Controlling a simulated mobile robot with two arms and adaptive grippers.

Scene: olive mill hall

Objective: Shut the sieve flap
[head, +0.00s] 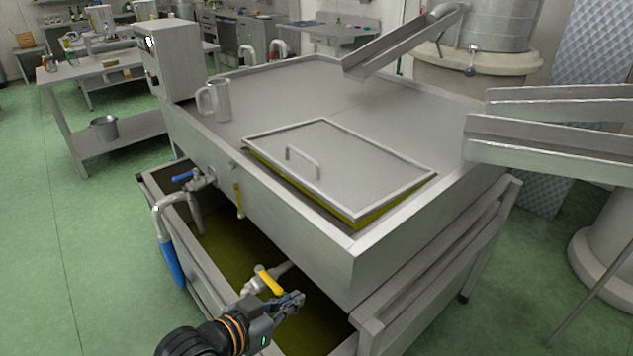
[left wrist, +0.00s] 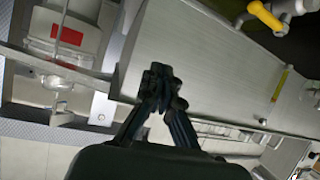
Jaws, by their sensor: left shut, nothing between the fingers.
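The sieve flap (head: 375,165) is a grey framed metal lid with a bar handle (head: 302,160), set in the top of the large steel tank (head: 300,235). It sits slightly raised, with a yellow-olive gap along its front and right edges. My left gripper (head: 291,303) is shut and empty, below the tank's front wall and beside a yellow-handled valve. It is well below the flap and apart from it. In the left wrist view the closed fingers (left wrist: 162,75) show before the tank's grey wall; I cannot make out the flap there. My right gripper is not in view.
A metal jug (head: 216,100) stands on the tank's left end. Two metal chutes (head: 405,40) (head: 560,125) reach in from the right. A yellow valve lever (head: 270,282) and a blue-handled tap (head: 184,177) stick out in front.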

